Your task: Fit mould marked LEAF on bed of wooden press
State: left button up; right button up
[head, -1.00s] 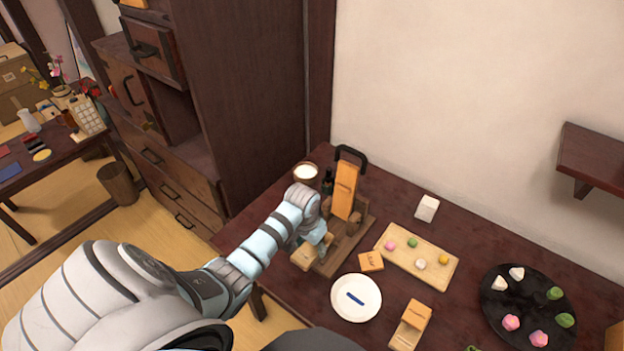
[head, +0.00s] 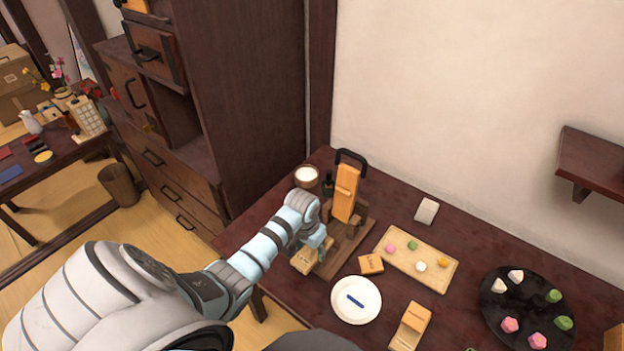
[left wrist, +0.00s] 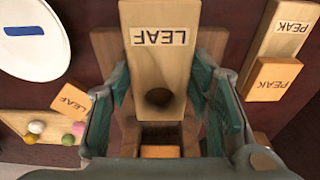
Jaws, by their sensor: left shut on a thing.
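My left gripper (left wrist: 160,98) is shut on the wooden mould marked LEAF (left wrist: 152,72), with a teal finger along each side. In the head view the mould (head: 304,260) shows below my left gripper (head: 314,250), at the near end of the wooden press (head: 345,240). The press has an upright orange lever with a black handle. Its brown base shows behind the mould in the left wrist view (left wrist: 106,48). I cannot tell whether the mould touches the bed. My right gripper is out of view.
A loose LEAF block (head: 371,263) lies right of the press, near a white plate (head: 340,312). A sweets board (head: 440,277) and black plate (head: 510,307) lie further right. PEAK pieces (left wrist: 277,79) lie beside the press. A cup (head: 306,177) stands behind.

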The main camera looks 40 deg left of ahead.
pick_arm(q)
jog(key=shift+f+b, duration=0.75)
jog(key=shift+f, duration=0.7)
jog(key=o, duration=1.3)
jog(key=r, duration=0.4)
jog(key=s+r, duration=0.1)
jog(key=r, duration=0.7)
jog(key=shift+s, duration=0.4)
jog(key=shift+f, duration=0.1)
